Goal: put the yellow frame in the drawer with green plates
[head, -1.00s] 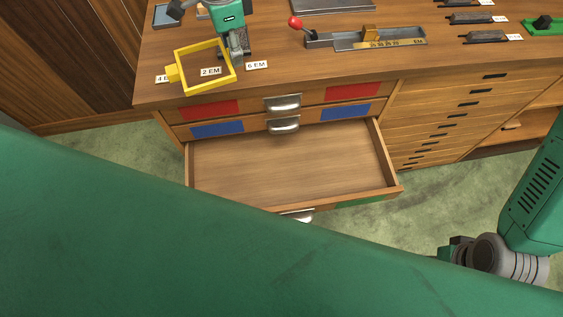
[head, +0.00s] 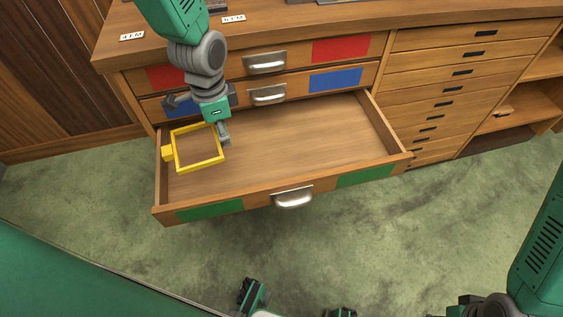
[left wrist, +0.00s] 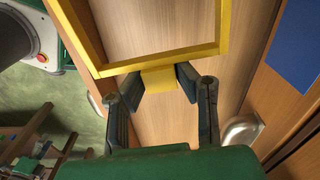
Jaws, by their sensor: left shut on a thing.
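The yellow frame (head: 222,150) is a thin open square with a small tab on its left side, over the left part of the open drawer (head: 310,150). The drawer has green plates (head: 210,211) on its front. My left gripper (head: 218,130) comes down from above at the frame's right side. In the left wrist view its fingers (left wrist: 158,92) are shut on a yellow tab (left wrist: 158,78) of the frame (left wrist: 222,25). I cannot tell whether the frame touches the drawer floor.
Closed drawers with red plates (head: 340,48) and blue plates (head: 335,80) are just above the open one. Shallow closed drawers (head: 440,95) stand at right. The open drawer's middle and right are empty. Green floor (head: 400,230) lies in front.

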